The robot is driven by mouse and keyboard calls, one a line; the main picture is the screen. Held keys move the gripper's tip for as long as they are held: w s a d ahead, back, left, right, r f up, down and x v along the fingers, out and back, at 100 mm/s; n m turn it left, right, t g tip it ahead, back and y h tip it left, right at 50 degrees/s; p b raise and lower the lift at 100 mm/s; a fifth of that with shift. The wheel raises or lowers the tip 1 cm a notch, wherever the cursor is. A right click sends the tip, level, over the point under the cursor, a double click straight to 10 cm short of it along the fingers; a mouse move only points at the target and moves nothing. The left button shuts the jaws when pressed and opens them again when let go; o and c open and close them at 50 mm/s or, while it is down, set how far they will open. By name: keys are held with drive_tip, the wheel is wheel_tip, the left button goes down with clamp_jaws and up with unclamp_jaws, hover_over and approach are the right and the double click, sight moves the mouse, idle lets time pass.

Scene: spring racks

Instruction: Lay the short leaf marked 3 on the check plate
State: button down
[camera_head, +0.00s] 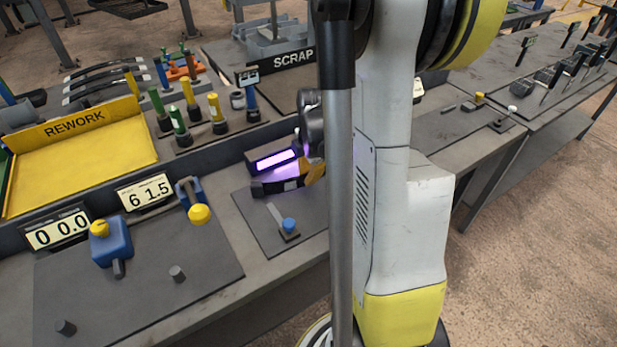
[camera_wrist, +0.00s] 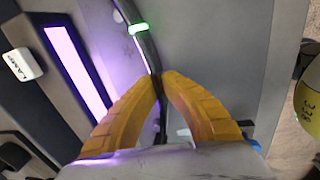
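My gripper (camera_wrist: 158,80) has yellow fingers closed on a thin dark curved leaf (camera_wrist: 137,28) with a green band. The leaf runs between the fingertips and up out of the wrist view. I cannot read a 3 on it. In the head view my gripper (camera_head: 312,172) is beside a purple-lit lamp bar (camera_head: 276,160), and my arm hides most of it and the leaf. A dark flat plate (camera_head: 262,232) lies below the lamp with a small blue-knobbed piece on it. I cannot tell whether it is the check plate. The lamp bar also shows in the wrist view (camera_wrist: 75,65).
A yellow REWORK tray (camera_head: 75,180), several upright colored handles (camera_head: 188,100) and a SCRAP bin (camera_head: 290,62) stand behind. Two number displays (camera_head: 145,192) and a blue-and-yellow fixture (camera_head: 110,245) are at left. More bench (camera_head: 455,130) extends right, behind my arm.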

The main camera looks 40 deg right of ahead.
drive_tip(key=shift+w+f, duration=0.1)
drive_tip(key=shift+f, duration=0.1)
idle(0.6)
drive_tip(key=c, duration=1)
unclamp_jaws()
drive_tip(key=shift+r, duration=0.1)
drive_tip(key=shift+r+p, duration=2.85)
drive_tip(key=shift+r, duration=1.15)
